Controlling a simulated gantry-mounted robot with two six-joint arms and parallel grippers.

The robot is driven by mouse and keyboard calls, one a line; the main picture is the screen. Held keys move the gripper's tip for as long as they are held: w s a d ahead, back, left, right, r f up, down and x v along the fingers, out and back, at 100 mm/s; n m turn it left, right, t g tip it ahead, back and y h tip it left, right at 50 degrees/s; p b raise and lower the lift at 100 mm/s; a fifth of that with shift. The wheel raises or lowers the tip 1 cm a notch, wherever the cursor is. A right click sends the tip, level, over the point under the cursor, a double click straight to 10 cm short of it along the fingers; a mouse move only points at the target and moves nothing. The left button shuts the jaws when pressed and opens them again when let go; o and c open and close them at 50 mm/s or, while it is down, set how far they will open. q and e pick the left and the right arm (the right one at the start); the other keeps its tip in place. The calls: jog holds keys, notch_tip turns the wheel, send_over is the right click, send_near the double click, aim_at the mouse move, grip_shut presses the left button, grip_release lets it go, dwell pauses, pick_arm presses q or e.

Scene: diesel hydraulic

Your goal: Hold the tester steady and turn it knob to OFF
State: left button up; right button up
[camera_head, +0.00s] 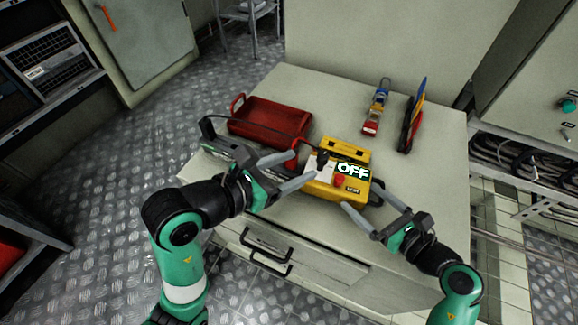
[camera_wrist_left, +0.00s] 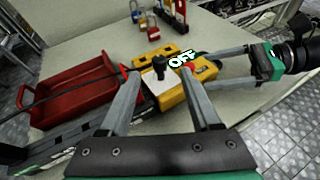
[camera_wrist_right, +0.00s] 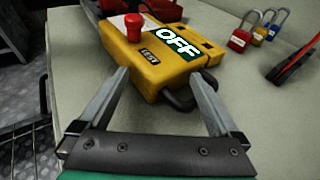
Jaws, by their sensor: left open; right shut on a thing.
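The yellow tester (camera_head: 325,190) lies on the table, with a white panel, a black knob (camera_head: 322,160), a red button (camera_head: 339,181) and a green OFF label (camera_head: 353,171). My right gripper (camera_wrist_right: 160,74) is shut on the tester's near right end, one finger on each side, beside a dark handle. My left gripper (camera_head: 303,165) is open at the tester's left end. In the left wrist view its fingers stand on either side of the knob (camera_wrist_left: 159,65), apart from it. I cannot tell the knob's exact setting.
A red tray (camera_head: 268,121) stands left of the tester, with a black cable across it. Several padlocks (camera_head: 376,108) and a dark rack with coloured pieces (camera_head: 411,120) stand farther back. The table's right part is clear.

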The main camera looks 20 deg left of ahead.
pick_arm(q)
jog(key=shift+v, duration=0.85)
